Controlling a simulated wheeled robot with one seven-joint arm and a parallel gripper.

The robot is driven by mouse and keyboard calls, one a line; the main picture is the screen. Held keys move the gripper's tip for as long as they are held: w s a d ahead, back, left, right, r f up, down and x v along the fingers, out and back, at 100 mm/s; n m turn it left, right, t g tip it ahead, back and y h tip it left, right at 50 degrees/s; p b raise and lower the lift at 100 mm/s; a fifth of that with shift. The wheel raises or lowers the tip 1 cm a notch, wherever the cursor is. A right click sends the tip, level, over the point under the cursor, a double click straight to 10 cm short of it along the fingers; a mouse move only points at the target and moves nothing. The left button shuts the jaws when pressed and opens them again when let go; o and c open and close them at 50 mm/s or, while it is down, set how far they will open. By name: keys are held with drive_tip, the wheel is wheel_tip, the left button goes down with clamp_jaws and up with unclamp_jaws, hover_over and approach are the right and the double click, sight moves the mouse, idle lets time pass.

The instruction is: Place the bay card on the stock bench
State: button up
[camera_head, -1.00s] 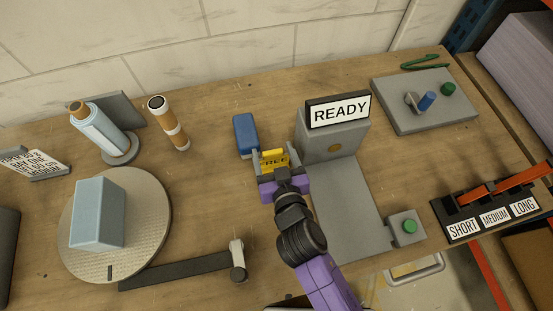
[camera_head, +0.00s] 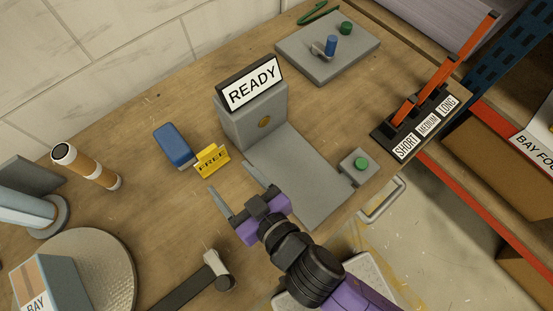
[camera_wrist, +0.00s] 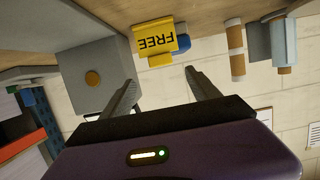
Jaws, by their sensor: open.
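A yellow card reading FREE (camera_head: 212,161), which I take to be the bay card, stands on the wooden bench (camera_head: 150,222) in front of a blue block. It also shows in the wrist view (camera_wrist: 155,41), upside down there. My gripper (camera_head: 230,178) is open, its two fingers spread and pointing toward the card. In the wrist view my gripper (camera_wrist: 161,77) has nothing between its fingers, and the card is apart from the fingertips.
The blue block (camera_head: 173,145) is just behind the card. The grey READY stand (camera_head: 255,118) is to the right. A hammer-like tool (camera_head: 216,270) and round turntable (camera_head: 112,262) are at lower left. A SHORT/MEDIUM/LONG rack (camera_head: 425,122) sits at the bench's right edge.

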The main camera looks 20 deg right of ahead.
drive_tip(key=s+d+r+m+h, duration=0.1)
drive_tip(key=s+d+r+h, duration=0.1)
drive_tip(key=s+d, duration=0.7)
drive_tip(key=s+d+r+m+h, duration=0.2)
drive_tip(key=s+d+r, duration=0.3)
drive_tip(key=s+d, duration=0.5)
drive_tip(key=shift+s+t, duration=0.4)
drive_tip(key=shift+s, duration=0.25)
drive_tip(key=shift+a, duration=0.15)
